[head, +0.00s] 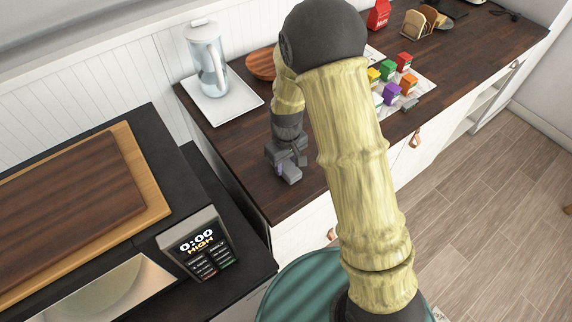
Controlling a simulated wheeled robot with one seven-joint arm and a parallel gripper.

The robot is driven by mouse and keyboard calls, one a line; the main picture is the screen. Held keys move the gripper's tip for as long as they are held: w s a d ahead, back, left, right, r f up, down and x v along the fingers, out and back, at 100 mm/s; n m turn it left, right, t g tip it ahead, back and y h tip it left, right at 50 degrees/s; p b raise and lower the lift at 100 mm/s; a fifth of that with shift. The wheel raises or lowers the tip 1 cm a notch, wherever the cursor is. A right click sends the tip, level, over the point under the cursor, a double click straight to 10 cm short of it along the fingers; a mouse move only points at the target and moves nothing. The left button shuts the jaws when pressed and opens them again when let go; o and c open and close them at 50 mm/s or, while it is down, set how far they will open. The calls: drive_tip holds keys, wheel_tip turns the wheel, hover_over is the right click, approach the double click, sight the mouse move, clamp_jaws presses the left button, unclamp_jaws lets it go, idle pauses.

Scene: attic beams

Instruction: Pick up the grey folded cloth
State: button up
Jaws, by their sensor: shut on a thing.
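My gripper (286,168) is low over the dark wood counter, at its near left part. It is shut on a small purplish-grey thing (279,170), mostly hidden by the grey fingers. Too little of it shows to tell for sure whether it is the grey folded cloth. I cannot tell whether it touches the counter. A small flat grey piece (410,105) also lies at the near edge of the mat of coloured blocks, well to the right of my gripper.
A glass jug (205,60) stands on a white tray (241,99) left of my gripper. A wooden plate (261,64) is behind it. Several coloured blocks sit on a white mat (427,86). A dark appliance with a display (202,247) stands at front left.

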sight(286, 164)
wheel_tip(286, 164, up, 10)
drive_tip(key=b, duration=0.1)
drive_tip(key=shift+f, duration=0.15)
idle(0.5)
drive_tip(key=shift+o, duration=0.9)
drive_tip(key=shift+c, duration=0.5)
